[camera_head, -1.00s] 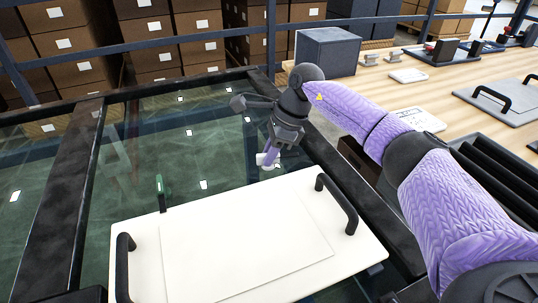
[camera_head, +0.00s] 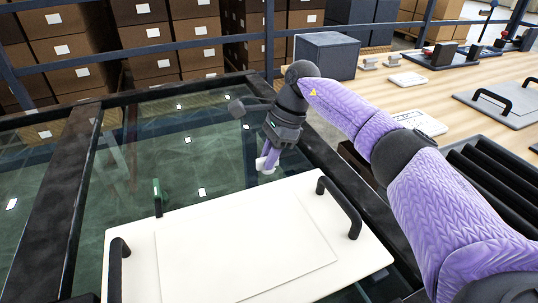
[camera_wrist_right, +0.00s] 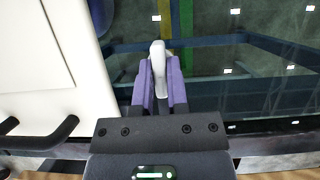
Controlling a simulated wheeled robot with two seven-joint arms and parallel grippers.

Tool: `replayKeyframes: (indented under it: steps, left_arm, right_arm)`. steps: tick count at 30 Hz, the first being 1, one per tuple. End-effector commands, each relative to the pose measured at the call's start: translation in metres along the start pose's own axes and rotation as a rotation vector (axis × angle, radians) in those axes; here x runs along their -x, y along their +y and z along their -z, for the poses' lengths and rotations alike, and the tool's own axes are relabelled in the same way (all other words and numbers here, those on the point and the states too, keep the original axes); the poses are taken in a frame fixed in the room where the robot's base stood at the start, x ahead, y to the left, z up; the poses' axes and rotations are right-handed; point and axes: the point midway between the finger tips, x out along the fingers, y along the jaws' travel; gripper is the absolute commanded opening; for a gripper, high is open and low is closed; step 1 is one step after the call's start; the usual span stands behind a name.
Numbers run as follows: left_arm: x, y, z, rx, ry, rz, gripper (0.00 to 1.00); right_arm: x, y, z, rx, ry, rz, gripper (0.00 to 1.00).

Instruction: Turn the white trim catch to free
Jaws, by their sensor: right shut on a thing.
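The white trim catch (camera_wrist_right: 158,70) is a small white lever at the far edge of the white panel. In the right wrist view it lies between the two purple fingers of my right gripper (camera_wrist_right: 160,88), which is shut on it. In the head view the right gripper (camera_head: 269,160) points down at the catch (camera_head: 262,165), which is partly hidden by the fingers. A green catch (camera_head: 157,197) stands upright at the same panel edge, further left. My left gripper is not in view.
The white panel (camera_head: 180,280) has two black handles (camera_head: 340,208) and lies on a dark frame over green glass. A wooden bench (camera_head: 440,95) with a grey plate, trays and a dark box (camera_head: 328,54) stands at the right. Cardboard boxes stand behind a blue rail.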

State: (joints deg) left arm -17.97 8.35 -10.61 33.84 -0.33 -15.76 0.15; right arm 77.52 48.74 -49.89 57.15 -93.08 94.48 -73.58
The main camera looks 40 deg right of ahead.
Motion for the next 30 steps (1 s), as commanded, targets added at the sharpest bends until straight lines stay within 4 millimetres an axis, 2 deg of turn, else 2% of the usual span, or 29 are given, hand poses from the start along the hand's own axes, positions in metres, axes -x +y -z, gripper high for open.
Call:
replayKeyframes:
  steps: [1,2,6,7,16,24,27,30]
  left_arm:
    - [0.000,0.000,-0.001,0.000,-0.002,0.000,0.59]
    - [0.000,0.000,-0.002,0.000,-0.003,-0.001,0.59]
    - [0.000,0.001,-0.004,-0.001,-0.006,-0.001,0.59]
    - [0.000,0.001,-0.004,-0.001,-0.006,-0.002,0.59]
    - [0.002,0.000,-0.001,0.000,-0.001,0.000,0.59]
    - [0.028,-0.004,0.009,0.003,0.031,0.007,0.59]
    - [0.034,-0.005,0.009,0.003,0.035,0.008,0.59]
    - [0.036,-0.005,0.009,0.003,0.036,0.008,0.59]
  right_arm:
    - [0.001,0.000,0.000,0.001,0.000,0.002,0.00]
    - [0.001,0.000,0.000,0.001,0.000,0.002,0.20]
    - [0.000,0.000,0.000,0.000,0.000,0.001,0.50]
    - [0.000,0.000,0.000,0.000,0.000,0.001,0.53]
    - [0.005,0.000,-0.001,0.000,0.000,0.003,0.53]
    - [0.073,0.000,-0.002,-0.001,-0.002,0.007,0.53]
    - [0.091,0.000,-0.002,-0.001,-0.001,0.006,0.53]
    - [0.099,0.000,-0.001,-0.001,0.000,0.003,0.53]
